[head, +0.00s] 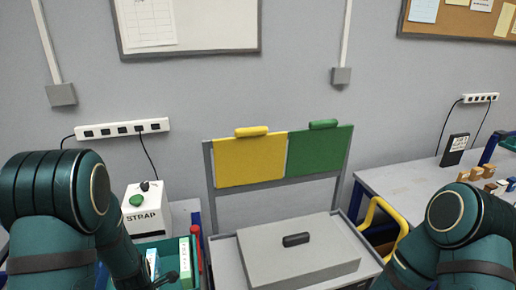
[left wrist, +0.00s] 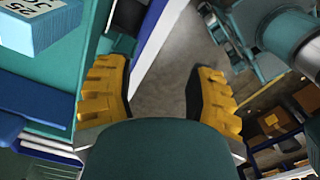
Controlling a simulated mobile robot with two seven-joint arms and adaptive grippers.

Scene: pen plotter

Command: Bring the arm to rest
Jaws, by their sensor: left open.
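My left gripper (left wrist: 160,92) shows in the left wrist view with its two yellow ridged fingers wide apart. It is open, and nothing is between the fingers but a view down to the grey floor. In the head view my left arm (head: 62,195) comes in at the left and bends down; its gripper is not clearly visible there. My right arm (head: 455,225) stands at the lower right, and its gripper is out of view.
A grey lidded box (head: 300,258) with a black handle sits in the middle, before yellow (head: 250,162) and green (head: 320,152) panels. A white STRAP box (head: 148,212) and teal tray (head: 160,246) stand left. A side table (head: 400,187) stands right.

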